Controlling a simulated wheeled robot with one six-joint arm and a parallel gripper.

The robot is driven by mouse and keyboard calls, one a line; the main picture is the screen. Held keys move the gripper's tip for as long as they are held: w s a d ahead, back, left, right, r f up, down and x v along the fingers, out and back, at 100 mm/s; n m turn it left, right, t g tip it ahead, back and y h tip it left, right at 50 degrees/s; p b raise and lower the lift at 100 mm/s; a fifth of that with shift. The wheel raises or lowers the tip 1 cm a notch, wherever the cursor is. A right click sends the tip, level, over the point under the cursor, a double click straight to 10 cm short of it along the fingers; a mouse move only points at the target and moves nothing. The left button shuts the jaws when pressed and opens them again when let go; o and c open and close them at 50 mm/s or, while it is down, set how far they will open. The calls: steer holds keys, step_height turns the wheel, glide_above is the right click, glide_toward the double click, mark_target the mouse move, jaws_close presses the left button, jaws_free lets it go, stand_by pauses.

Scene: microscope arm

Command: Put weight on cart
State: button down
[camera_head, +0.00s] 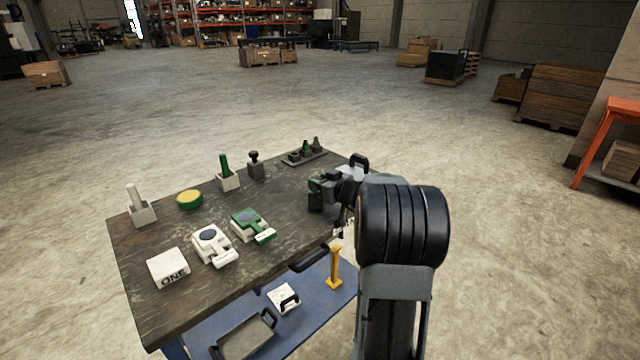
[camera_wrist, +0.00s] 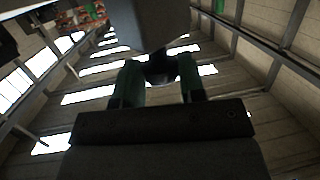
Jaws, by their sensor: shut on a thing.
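My gripper (camera_head: 319,185) is over the right part of the dark worktable, seen from behind my arm in the head view. In the wrist view its two green-grey fingers (camera_wrist: 160,78) are shut on the dark round knob of a grey block, which I take as the weight (camera_wrist: 150,22). The weight's far side is out of frame. In the head view a dark block (camera_head: 315,201) shows just below the fingers; whether it touches the tabletop is unclear. A blue surface with a black handle, likely the cart (camera_head: 215,331), is low beside the table, partly hidden.
The worktable (camera_head: 140,290) holds a ONE block (camera_head: 168,267), white and green devices (camera_head: 250,225), a yellow disc (camera_head: 189,199), upright-handled blocks, another knobbed dark block (camera_head: 255,165) and a small tray (camera_head: 305,157). A tray (camera_head: 244,338), white box (camera_head: 283,298) and yellow stand (camera_head: 334,268) occupy the blue surface.

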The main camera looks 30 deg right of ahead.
steer(key=shift+s+f+b, duration=0.1)
steer(key=shift+f+b, duration=0.3)
steer(key=shift+b, duration=0.7)
steer(key=c, duration=0.7)
jaws_free()
steer(key=shift+a+f, duration=0.1)
steer(key=shift+f, duration=0.15)
steer(key=r+p, duration=0.1)
steer(key=p, duration=0.2)
steer(key=shift+r, duration=0.25)
steer(key=b+v, duration=0.2)
steer(key=v, duration=1)
steer(key=s+a+f+g+y, duration=0.1)
steer(key=a+f+g+y, duration=0.15)
steer(key=a, duration=0.55)
steer(key=s+a+f+g+y, duration=0.15)
steer(key=a+g, duration=0.25)
steer(key=a, duration=0.4)
steer(key=s+a+f+m+g+h, duration=0.2)
steer(key=s+a+f+g+h, duration=0.4)
steer(key=s+a, duration=0.3)
steer(key=shift+s+f+h, duration=0.25)
steer(key=shift+s+h, duration=0.15)
steer(key=shift+s, duration=1.05)
